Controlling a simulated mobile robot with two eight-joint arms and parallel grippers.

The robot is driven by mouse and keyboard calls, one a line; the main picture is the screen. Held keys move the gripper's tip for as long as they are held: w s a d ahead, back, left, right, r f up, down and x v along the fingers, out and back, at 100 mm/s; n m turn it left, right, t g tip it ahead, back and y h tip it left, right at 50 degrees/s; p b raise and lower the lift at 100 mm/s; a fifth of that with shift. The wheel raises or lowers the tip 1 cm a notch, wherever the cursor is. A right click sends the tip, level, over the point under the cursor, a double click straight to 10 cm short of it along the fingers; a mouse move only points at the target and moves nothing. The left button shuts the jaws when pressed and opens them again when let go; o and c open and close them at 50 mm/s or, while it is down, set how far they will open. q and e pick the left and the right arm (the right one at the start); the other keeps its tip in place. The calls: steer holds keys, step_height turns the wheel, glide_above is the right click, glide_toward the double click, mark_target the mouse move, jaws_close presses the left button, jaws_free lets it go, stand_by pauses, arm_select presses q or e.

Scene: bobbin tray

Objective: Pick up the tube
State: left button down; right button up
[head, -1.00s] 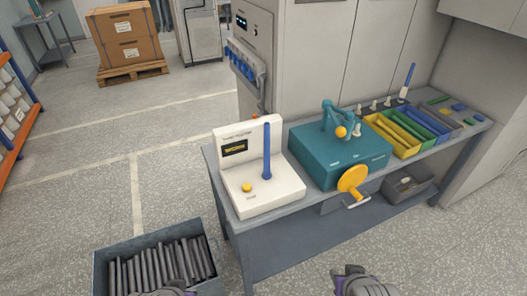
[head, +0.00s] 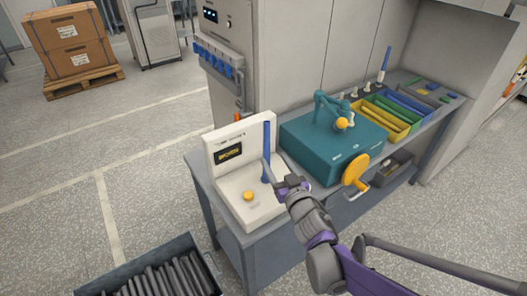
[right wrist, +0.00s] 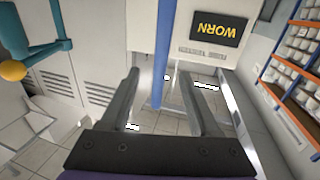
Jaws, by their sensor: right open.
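The blue tube (head: 266,150) stands upright on the white tester (head: 243,207), which has a dark display and a yellow button. My right gripper (head: 284,182) is open, close to the lower part of the tube at the tester's right side. It also shows in the right wrist view (right wrist: 158,76), with nothing gripped. I cannot tell whether the tube is fully between the fingers. My left gripper is out of view.
A teal machine (head: 318,150) with a yellow handwheel (head: 354,176) stands right of the tester. Beyond it are coloured bins (head: 388,115) and another upright blue tube (head: 386,60). A grey crate of dark tubes (head: 205,266) stands on the floor in front.

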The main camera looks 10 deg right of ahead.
mark_target(268, 150)
steer(key=w, duration=0.5)
steer(key=w+a+p, duration=0.1)
steer(key=w, duration=0.1)
steer(key=shift+w+f, duration=0.1)
steer(key=shift+w, duration=0.15)
steer(key=shift+s, duration=0.1)
jaws_close()
